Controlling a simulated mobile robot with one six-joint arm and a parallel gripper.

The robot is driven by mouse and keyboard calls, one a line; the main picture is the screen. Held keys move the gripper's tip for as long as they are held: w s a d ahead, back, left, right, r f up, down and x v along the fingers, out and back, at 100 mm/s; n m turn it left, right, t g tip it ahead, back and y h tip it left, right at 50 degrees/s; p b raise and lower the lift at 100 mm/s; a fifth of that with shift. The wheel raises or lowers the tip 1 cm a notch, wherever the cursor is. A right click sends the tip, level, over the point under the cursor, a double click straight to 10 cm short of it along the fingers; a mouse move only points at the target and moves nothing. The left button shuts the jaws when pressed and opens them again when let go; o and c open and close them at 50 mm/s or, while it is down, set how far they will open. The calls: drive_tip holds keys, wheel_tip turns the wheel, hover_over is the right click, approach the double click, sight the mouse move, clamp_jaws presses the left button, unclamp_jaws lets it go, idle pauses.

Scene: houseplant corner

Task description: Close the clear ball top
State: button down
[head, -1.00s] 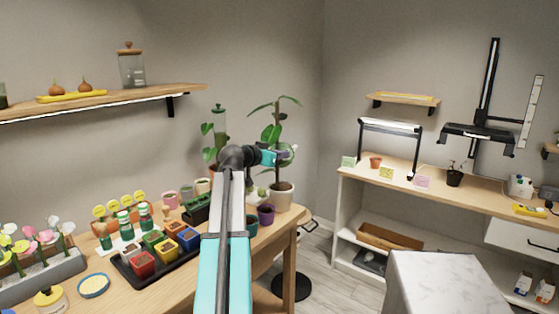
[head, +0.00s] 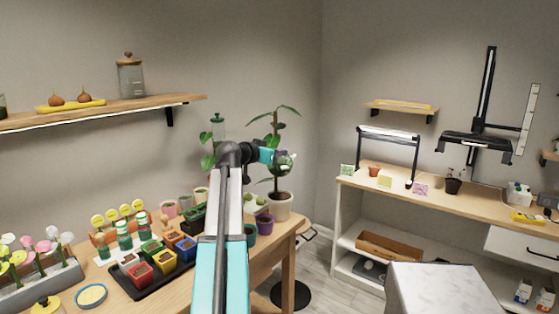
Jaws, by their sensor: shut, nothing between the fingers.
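A small clear ball (head: 284,166) with green inside shows just beyond the end of my arm, in front of the tall leafy plant. My gripper (head: 277,156) is at the ball's upper left, with its teal part pointing right. It looks shut and empty. At this size I cannot tell whether it touches the ball. The ball's top is too small and too covered by my gripper to tell if it is open or closed.
The potted plant (head: 279,207) stands at the right end of the wooden table (head: 270,262). A black tray (head: 160,287) of colored pots lies left of my arm. A wall shelf (head: 150,107) is at upper left. A white-framed bench (head: 345,215) stands at right.

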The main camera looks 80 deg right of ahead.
drive_tip(key=b+v, duration=0.1)
drive_tip(key=v, duration=0.8)
drive_tip(key=shift+w+a, duration=0.2)
drive_tip(key=shift+a, duration=0.15)
